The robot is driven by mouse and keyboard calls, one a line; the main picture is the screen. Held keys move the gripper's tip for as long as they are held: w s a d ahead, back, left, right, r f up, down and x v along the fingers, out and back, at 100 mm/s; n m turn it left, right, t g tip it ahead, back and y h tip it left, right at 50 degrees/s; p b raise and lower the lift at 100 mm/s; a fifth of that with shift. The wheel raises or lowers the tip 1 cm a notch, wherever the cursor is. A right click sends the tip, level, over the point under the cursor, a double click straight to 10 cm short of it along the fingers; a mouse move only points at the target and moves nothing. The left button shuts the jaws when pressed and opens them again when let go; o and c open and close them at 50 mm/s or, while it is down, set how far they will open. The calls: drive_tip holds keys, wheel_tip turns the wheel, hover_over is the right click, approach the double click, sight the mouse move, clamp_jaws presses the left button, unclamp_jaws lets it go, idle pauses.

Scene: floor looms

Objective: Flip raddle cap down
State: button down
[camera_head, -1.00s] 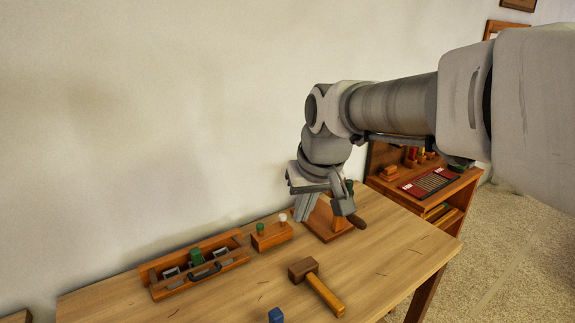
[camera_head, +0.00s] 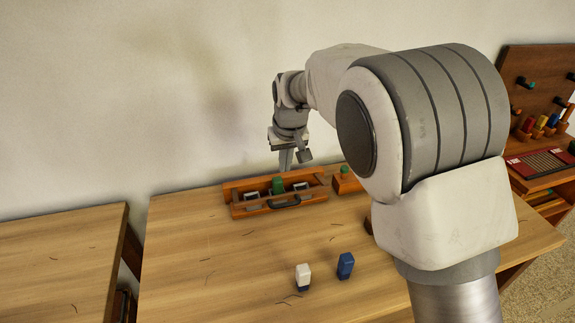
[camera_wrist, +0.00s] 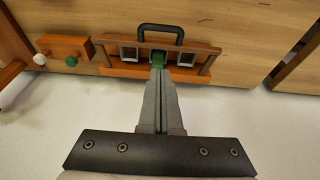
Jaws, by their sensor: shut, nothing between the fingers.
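A long orange-brown wooden frame, which looks like the raddle (camera_head: 240,212), lies at the back of the bench; it also shows in the wrist view (camera_wrist: 118,72). A black handle (camera_head: 285,203) sits along its front side, standing out from the frame in the wrist view (camera_wrist: 161,28). I cannot tell exactly how the cap lies. A green piece (camera_head: 277,185) rises between two grey-lined openings. My gripper (camera_head: 286,169) points down over the frame's back side, its fingers together and empty. In the wrist view the fingertips (camera_wrist: 158,73) overlap the green piece's near edge; contact is unclear.
A small wooden block with green and white knobs (camera_wrist: 66,46) stands beside the frame. A white-and-blue bottle-like piece (camera_head: 303,277) and a blue one (camera_head: 345,266) stand on the front of the bench (camera_head: 200,270). A wall rises close behind. My arm hides the bench's right part.

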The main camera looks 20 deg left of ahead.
hover_over(286, 204)
drive_tip(key=w+a, duration=0.2)
wheel_tip(286, 204, down, 7)
drive_tip(key=shift+s+d+f+b, duration=0.15)
drive_tip(key=shift+s+d+f, duration=0.15)
drive_tip(key=shift+f, duration=0.25)
drive_tip(key=shift+s+d+f+b, duration=0.15)
drive_tip(key=shift+s+d+f, duration=0.1)
drive_tip(key=shift+f, duration=0.3)
drive_tip(key=shift+s+d+f+b, duration=0.15)
drive_tip(key=shift+s+d+f, duration=0.15)
drive_tip(key=shift+f, duration=0.25)
drive_tip(key=shift+f, duration=0.1)
drive_tip(key=shift+s+d+f+t+b, duration=0.15)
drive_tip(key=shift+f+t+b, duration=0.25)
drive_tip(key=shift+b, duration=0.65)
drive_tip(key=f+b, duration=0.1)
drive_tip(key=b, duration=0.1)
drive_tip(key=f+y+b, duration=0.1)
drive_tip(key=b, duration=0.1)
drive_tip(key=s+d+f+t+b, duration=0.1)
drive_tip(key=b, duration=0.1)
drive_tip(key=shift+f+y, duration=0.3)
drive_tip(key=shift+f, duration=0.05)
drive_tip(key=shift+s, duration=0.1)
drive_tip(key=shift+r, duration=0.15)
